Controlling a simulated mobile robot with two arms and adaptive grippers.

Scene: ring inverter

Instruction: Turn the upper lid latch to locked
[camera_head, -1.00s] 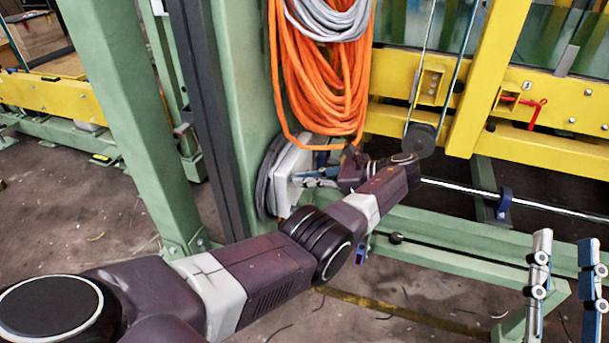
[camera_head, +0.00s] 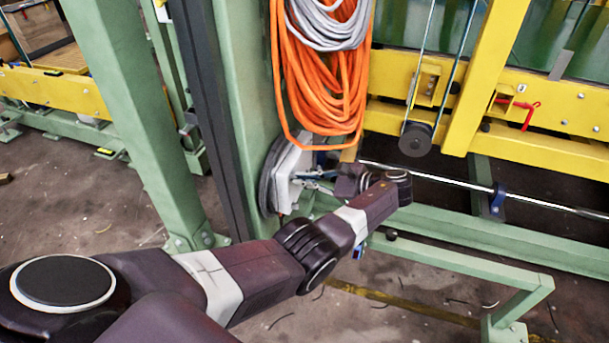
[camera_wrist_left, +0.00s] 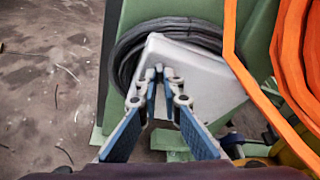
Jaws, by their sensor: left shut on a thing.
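A pale grey-white box (camera_head: 288,166) is mounted on the green post, with dark cable coiled behind it. In the left wrist view the box's lid (camera_wrist_left: 205,80) fills the middle. My left gripper (camera_head: 300,180) reaches the box's right side. In the left wrist view its blue-padded fingers (camera_wrist_left: 163,80) come close together at the lid's edge, shut on a small part, the upper lid latch. The latch is mostly hidden between the fingertips, so its turn angle cannot be read. My right gripper is not in view.
Orange cable (camera_head: 320,75) and grey cable (camera_head: 330,35) hang just above the box. The green post (camera_head: 238,110) stands behind it. A steel rod (camera_head: 440,177) and yellow beams (camera_head: 545,105) run to the right. Floor below is open.

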